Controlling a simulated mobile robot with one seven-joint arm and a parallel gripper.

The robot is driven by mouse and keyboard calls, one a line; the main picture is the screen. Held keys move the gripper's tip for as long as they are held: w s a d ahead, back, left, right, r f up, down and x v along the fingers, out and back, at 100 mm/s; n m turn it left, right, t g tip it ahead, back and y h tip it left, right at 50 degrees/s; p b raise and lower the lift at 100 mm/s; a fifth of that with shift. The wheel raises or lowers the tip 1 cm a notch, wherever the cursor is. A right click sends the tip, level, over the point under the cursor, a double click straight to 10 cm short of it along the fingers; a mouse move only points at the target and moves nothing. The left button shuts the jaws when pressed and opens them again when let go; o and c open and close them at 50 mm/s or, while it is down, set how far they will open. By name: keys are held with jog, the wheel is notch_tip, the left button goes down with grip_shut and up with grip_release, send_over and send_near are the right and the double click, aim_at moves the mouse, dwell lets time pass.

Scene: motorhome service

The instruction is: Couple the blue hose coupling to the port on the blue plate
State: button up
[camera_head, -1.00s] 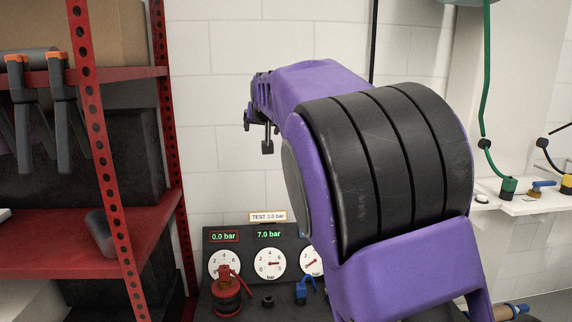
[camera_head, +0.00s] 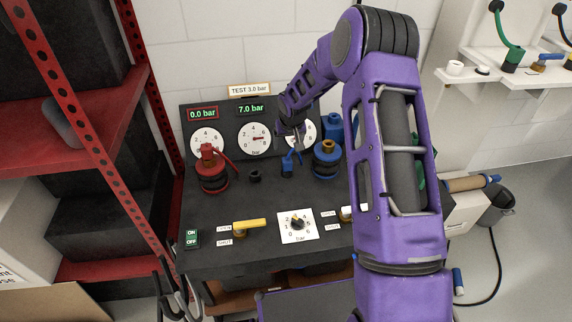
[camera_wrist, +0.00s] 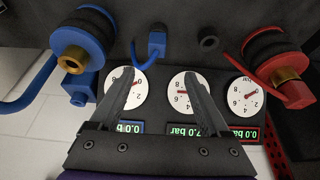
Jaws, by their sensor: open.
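My gripper (camera_head: 298,143) is open and empty above the back of the dark bench; its two fingers spread apart in the wrist view (camera_wrist: 159,76). A small blue block-like fitting (camera_head: 288,168) stands close below it and shows beyond the fingers in the wrist view (camera_wrist: 157,43). A black-and-blue round fitting with a brass centre (camera_head: 327,161) stands just to its right, and at the left in the wrist view (camera_wrist: 72,58). I cannot tell which of these is the hose coupling or the port. No blue plate is clearly identifiable.
A red fitting with a lever (camera_head: 212,170) and a black knob (camera_head: 255,176) stand left on the bench. Gauges (camera_head: 255,138) stand behind. A yellow valve handle (camera_head: 249,226) and a white dial (camera_head: 297,224) are in front. A red rack (camera_head: 85,120) bounds the left.

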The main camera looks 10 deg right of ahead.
aim_at(287, 160)
jog(key=x, duration=0.8)
jog(key=shift+w+f+b, duration=0.15)
jog(key=shift+f+b, duration=0.1)
jog(key=shift+b, duration=0.05)
jog(key=shift+d+x, duration=0.15)
jog(key=shift+x, duration=1.2)
jog(key=shift+d+x, duration=0.15)
jog(key=shift+x, duration=1.2)
grip_shut()
